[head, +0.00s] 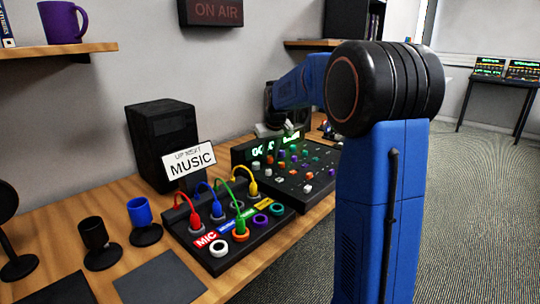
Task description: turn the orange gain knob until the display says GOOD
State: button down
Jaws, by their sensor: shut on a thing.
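The mixer (276,189) stands on the desk with a black sloped face and rows of small coloured knobs. Its green-lit display (291,139) is partly covered by my gripper and arm. The lit text is too small to read surely. My gripper (268,130) shows only in part, as pale grey parts at the display's top edge, below the dark wrist. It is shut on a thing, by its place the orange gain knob. The knob itself is hidden, so its turn angle cannot be seen.
A patch box (222,262) with red, blue, green and yellow cables stands in front of the mixer. A black speaker (162,138) and a MUSIC sign (192,160) stand behind.

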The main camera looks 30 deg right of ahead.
jog(key=shift+a+m+h, duration=0.1)
jog(key=shift+m+h, duration=0.3)
jog(key=shift+m, duration=0.7)
jog(key=c, duration=1.5)
grip_release()
jog(key=v, duration=1.7)
jog(key=shift+w+r, duration=0.2)
jog(key=shift+r, duration=0.05)
jog(key=shift+s, duration=0.1)
